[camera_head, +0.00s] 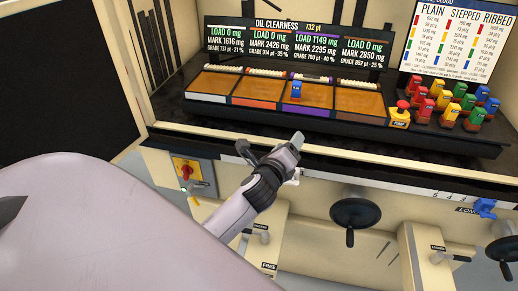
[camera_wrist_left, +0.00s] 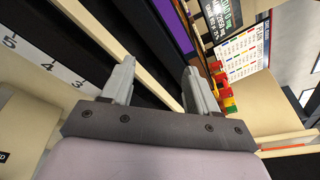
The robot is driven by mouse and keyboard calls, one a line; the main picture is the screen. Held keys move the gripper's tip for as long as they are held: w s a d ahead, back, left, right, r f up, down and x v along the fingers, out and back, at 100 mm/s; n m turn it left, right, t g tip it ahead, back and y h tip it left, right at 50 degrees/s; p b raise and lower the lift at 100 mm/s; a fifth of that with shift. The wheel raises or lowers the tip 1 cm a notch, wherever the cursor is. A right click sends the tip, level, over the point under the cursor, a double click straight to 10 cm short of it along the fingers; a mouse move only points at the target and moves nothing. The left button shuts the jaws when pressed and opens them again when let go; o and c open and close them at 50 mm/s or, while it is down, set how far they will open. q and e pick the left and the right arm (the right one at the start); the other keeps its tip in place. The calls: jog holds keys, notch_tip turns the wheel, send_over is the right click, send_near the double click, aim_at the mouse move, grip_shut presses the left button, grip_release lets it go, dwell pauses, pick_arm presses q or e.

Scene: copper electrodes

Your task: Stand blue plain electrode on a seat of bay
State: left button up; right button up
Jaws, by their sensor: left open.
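A blue electrode (camera_head: 295,90) stands upright in the third bay (camera_head: 318,96) from the left, the one with the purple front strip; I cannot tell its exact seat. The screen above that bay reads LOAD 1149 mg, and the other loads read 0. My left gripper (camera_head: 270,146) is open and empty, in front of the bench edge and below the bays, apart from the electrode. Its two separated fingers also show in the left wrist view (camera_wrist_left: 160,82), with nothing between them. My right gripper is not in view.
Below the bench are black handwheels (camera_head: 355,213) and a red switch (camera_head: 186,171). A price board (camera_head: 459,40) stands behind the rack.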

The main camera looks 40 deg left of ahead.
pick_arm(q)
jog(key=s+d+f+n+g+h, duration=0.2)
jog(key=s+d+f+n+h, duration=0.1)
jog(key=s+f+n, duration=0.5)
jog(key=s+d+f+n+g+h, duration=0.3)
jog(key=s+d+f+n, duration=0.3)
jog(key=s+f+n, duration=0.3)
jog(key=s+n, duration=0.4)
jog(key=s, duration=0.3)
jog(key=shift+s+d, duration=0.15)
jog(key=shift+s, duration=0.1)
jog(key=shift+r+p, duration=0.55)
